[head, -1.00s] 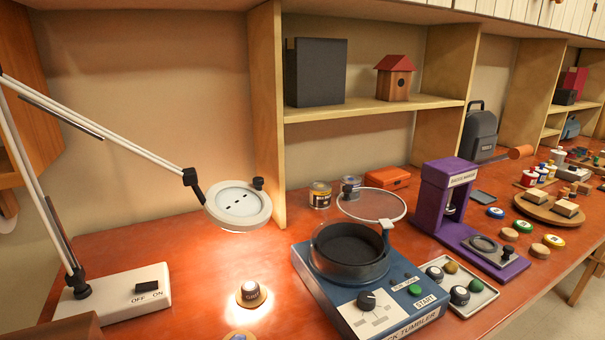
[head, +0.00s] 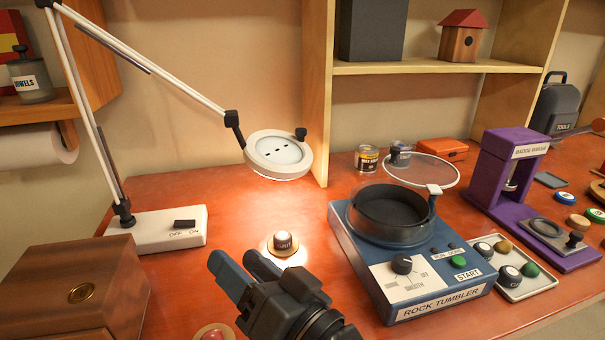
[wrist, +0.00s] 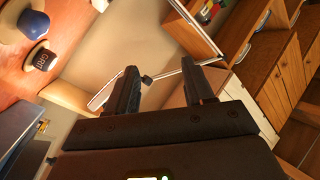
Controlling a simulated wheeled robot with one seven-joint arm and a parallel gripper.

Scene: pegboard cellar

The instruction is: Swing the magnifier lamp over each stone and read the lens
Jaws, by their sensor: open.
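The magnifier lamp's round white head (head: 280,152) hangs over a grey-capped, labelled stone (head: 283,240) on a small round disc, which is brightly lit. Its white arm runs up left and down to the base (head: 158,229), marked OFF and ON beside a dark switch (head: 184,224). A reddish stone (head: 212,334) on another disc is cut by the bottom edge. In the wrist view, my gripper's fingers (wrist: 160,88) are apart; a blue stone (wrist: 34,24) and a labelled grey stone (wrist: 42,59) show at upper left.
The blue rock tumbler (head: 425,285), lid raised, stands right of the lit stone. A tray (head: 543,288) of several stones and a purple badge maker (head: 505,185) stand beyond. A wooden box (head: 72,290) fills the lower left. Red tabletop between box and tumbler is mostly clear.

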